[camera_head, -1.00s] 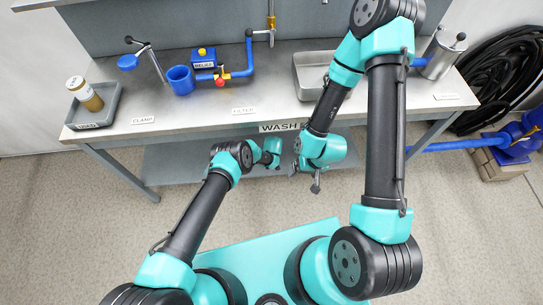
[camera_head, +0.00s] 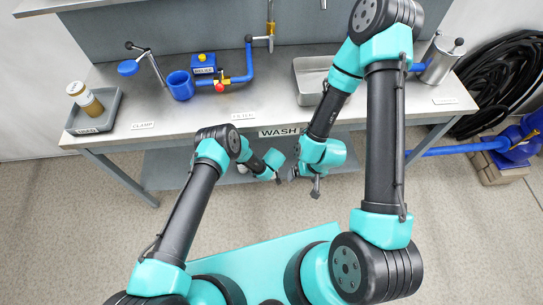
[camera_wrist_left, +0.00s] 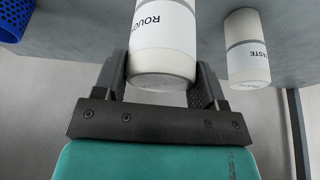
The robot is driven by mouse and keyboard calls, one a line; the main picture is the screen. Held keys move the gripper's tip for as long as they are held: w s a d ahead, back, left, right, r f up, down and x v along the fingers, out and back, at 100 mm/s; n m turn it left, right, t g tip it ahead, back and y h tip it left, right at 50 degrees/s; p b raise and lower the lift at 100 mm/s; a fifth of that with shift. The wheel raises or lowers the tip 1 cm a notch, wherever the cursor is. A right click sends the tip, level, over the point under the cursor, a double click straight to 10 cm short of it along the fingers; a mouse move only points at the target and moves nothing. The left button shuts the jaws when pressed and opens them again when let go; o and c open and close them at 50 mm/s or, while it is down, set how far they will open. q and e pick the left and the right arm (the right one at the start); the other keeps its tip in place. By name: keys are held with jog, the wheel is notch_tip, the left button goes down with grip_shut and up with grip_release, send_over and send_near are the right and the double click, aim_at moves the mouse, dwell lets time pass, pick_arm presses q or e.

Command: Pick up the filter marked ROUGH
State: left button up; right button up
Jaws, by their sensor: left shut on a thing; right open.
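The filter marked ROUGH (camera_wrist_left: 163,38) is a white cylinder with a grey band, in the left wrist view. My left gripper (camera_wrist_left: 160,80) has a finger on each side of it and is shut on it. A second white filter (camera_wrist_left: 247,48), its label partly readable as "ASTE", stands apart to the right. In the head view my left gripper (camera_head: 277,177) is small, low in front of the bench, and the filters cannot be made out there. My right gripper (camera_head: 316,186) is open near the bench's front edge, to the right of the left one.
The steel bench (camera_head: 225,117) carries a grey tray (camera_head: 111,112) with a jar (camera_head: 84,97), a blue cup (camera_head: 180,85) on blue piping and a metal basin (camera_head: 311,80). A lower shelf (camera_head: 170,172) lies beneath. A blue mesh container (camera_wrist_left: 14,18) shows in the left wrist view.

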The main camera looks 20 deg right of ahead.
pick_arm(q)
jog(key=s+a, duration=0.2)
jog(key=s, duration=0.9)
jog(key=shift+s, duration=0.15)
